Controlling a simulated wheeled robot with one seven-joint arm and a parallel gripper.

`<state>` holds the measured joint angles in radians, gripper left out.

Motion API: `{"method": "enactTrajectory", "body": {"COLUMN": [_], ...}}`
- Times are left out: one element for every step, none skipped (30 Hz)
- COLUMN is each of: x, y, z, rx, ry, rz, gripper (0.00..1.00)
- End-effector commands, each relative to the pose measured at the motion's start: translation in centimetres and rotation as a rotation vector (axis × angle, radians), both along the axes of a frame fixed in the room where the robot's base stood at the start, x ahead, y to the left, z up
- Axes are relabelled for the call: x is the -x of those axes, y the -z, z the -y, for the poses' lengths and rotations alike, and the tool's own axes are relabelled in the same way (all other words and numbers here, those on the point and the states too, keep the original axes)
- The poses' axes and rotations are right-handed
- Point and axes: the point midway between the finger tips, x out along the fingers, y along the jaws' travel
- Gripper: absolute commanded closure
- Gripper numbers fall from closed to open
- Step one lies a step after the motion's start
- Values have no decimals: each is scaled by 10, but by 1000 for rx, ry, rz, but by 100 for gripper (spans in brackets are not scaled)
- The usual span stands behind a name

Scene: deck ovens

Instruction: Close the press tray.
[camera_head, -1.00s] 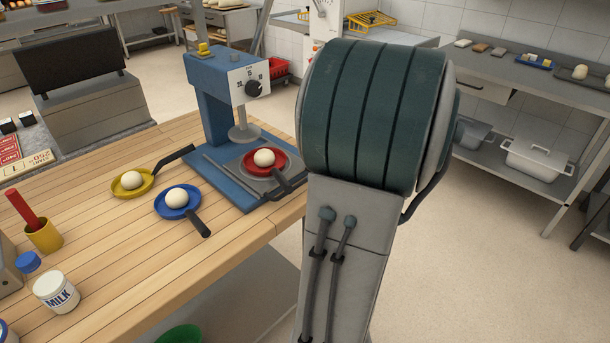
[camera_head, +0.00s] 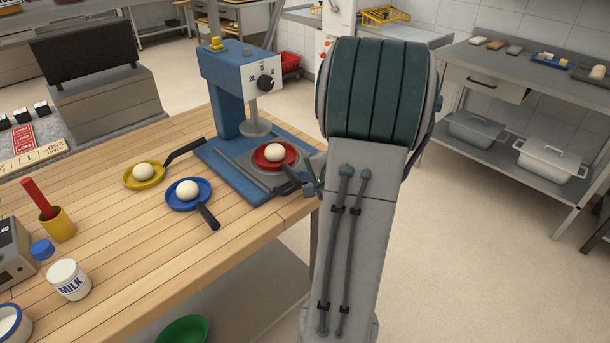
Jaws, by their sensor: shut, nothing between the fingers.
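The blue press (camera_head: 229,90) stands at the back of the wooden table, with a white dial face and a round press head (camera_head: 257,130). Its grey tray (camera_head: 258,179) lies on the blue base, out in front of the head. A red pan (camera_head: 268,164) with a white dough ball (camera_head: 275,153) sits on the tray, clear of the head. My gripper (camera_head: 309,181) shows only in part, at the left edge of my arm, close to the red pan's handle and the tray's right side. It is shut and empty. My arm hides the rest; contact cannot be told.
A yellow pan (camera_head: 158,180) and a blue pan (camera_head: 178,205), each with a dough ball, lie left of the press. A milk jar (camera_head: 69,280) and a yellow cup (camera_head: 57,224) stand at the table's left. Open floor lies to the right.

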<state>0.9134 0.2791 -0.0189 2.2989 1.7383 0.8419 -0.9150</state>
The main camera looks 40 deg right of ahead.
Motion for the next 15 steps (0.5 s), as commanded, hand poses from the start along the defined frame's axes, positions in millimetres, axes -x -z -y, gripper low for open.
{"method": "enactTrajectory", "body": {"x": [-4,-8,-13,-19,-24,-33,-39,-46,-54,-60,-66,-73,-77,-81,-85], "y": [2,3,4,5,6,6,6,6,6,6,6,5,5,4,3], "z": [-1,-1,-2,-2,-2,-3,-4,-5,-5,-6,-6,-7,-7,-7,-7], "rx": [1,2,3,3,5,4,5,6,4,4,3,2,2,2,2], "ry": [-3,-5,-6,-6,-7,-8,-7,-8,-7,-7,-6,-6,-6,-5,-5], "rz": [1,1,1,1,0,1,1,1,1,1,1,1,0,-1,0], "gripper": [100,100,100,100,100,100,100,100,100,100,100,100,100,100,100]}}
